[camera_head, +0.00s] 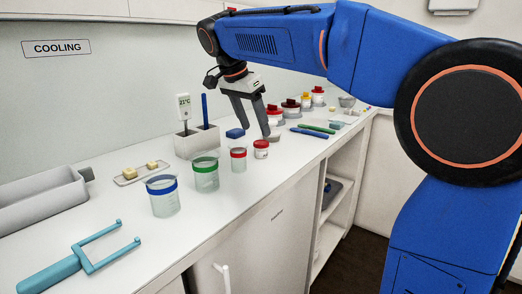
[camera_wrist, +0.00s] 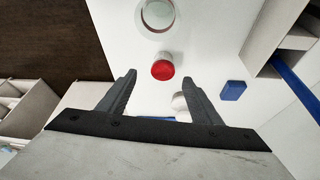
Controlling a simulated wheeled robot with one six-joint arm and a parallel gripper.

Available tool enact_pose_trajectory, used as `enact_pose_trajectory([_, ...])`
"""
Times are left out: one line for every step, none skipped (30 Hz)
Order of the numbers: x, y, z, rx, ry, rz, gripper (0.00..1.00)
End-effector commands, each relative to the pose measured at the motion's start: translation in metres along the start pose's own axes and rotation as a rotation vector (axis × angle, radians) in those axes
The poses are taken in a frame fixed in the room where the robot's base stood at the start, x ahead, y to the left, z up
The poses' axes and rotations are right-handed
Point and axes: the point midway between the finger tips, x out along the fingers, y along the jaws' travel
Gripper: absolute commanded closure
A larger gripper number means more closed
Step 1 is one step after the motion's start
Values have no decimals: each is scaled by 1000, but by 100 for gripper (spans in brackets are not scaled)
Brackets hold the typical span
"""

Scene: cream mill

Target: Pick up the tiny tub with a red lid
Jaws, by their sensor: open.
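The tiny tub with a red lid (camera_head: 261,149) stands upright on the white counter, right of the red-banded beaker. In the wrist view the red-lidded tub (camera_wrist: 162,69) shows lid-up, centred just beyond the fingertips. My gripper (camera_head: 253,131) is open and empty, pointing down above and slightly behind the tub. In the wrist view my gripper's fingers (camera_wrist: 160,76) are spread wide, with nothing between them. I see no contact with the tub.
Beakers with red (camera_head: 238,158), green (camera_head: 206,174) and blue (camera_head: 162,196) bands stand left of the tub. A blue block (camera_head: 235,133) lies behind. Several larger lidded pots (camera_head: 275,116) stand farther back. Blue and green pens (camera_head: 310,133) lie to the right, near the counter's front edge.

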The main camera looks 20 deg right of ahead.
Motion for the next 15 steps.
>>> enact_pose_trajectory([9, 1, 0, 0, 0, 3, 41])
enact_pose_trajectory([14, 1, 0, 0, 0, 2, 41])
enact_pose_trajectory([19, 1, 0, 0, 0, 2, 41])
enact_pose_trajectory([23, 1, 0, 0, 0, 3, 41])
enact_pose_trajectory([27, 0, 0, 0, 0, 2, 41])
enact_pose_trajectory([30, 0, 0, 0, 0, 1, 41])
enact_pose_trajectory([32, 0, 0, 0, 0, 1, 41])
enact_pose_trajectory([34, 0, 0, 0, 0, 1, 41])
enact_pose_trajectory([36, 0, 0, 0, 0, 1, 41])
enact_pose_trajectory([37, 0, 0, 0, 0, 1, 41])
enact_pose_trajectory([38, 0, 0, 0, 0, 1, 41])
enact_pose_trajectory([41, -1, 0, -1, 0, 1, 41])
enact_pose_trajectory([43, -1, 0, -1, 0, 1, 41])
enact_pose_trajectory([46, -2, 0, -1, 0, 1, 41])
enact_pose_trajectory([51, -3, 0, -1, -1, 2, 41])
